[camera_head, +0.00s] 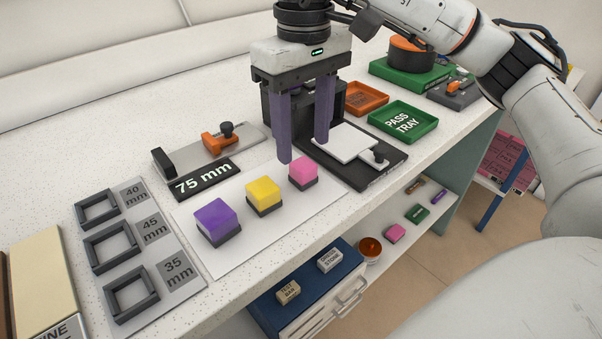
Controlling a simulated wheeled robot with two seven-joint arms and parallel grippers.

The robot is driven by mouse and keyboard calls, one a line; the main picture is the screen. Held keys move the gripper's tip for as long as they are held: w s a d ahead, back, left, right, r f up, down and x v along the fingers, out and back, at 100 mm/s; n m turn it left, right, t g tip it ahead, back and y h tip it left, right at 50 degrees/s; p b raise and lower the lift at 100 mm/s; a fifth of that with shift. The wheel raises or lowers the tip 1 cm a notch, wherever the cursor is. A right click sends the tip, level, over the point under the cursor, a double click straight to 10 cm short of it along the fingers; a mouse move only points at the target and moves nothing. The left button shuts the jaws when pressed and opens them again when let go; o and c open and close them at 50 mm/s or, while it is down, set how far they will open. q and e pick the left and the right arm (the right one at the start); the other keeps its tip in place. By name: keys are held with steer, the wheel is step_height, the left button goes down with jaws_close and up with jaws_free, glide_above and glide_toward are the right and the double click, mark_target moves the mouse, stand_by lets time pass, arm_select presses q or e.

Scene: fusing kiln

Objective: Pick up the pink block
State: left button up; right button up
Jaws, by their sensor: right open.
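The pink block (303,170) sits on a small dark base at the right end of a white sheet on the counter. A yellow block (263,192) and a purple block (217,217) stand in a row to its left, each on a dark base. My right gripper (305,150) points down above and just behind the pink block. Its two purple fingers are apart with nothing between them. The left finger's tip appears just behind and left of the pink block; I cannot tell the exact gap. My left gripper is not in view.
A black fixture with a white plate (345,142) stands right of the pink block. A 75 mm stop gauge (205,180) lies behind the blocks. Square frames (110,245) lie at left. A green pass tray (403,121) and orange tray (361,98) are farther right.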

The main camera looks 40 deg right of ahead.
mark_target(303, 163)
steer(key=shift+f, duration=3.05)
steer(key=c, duration=1.2)
step_height(303, 163, up, 10)
steer(key=shift+r+p, duration=0.1)
steer(key=shift+p, duration=0.6)
steer(key=o, duration=0.5)
steer(key=c, duration=0.4)
steer(key=shift+s, duration=0.1)
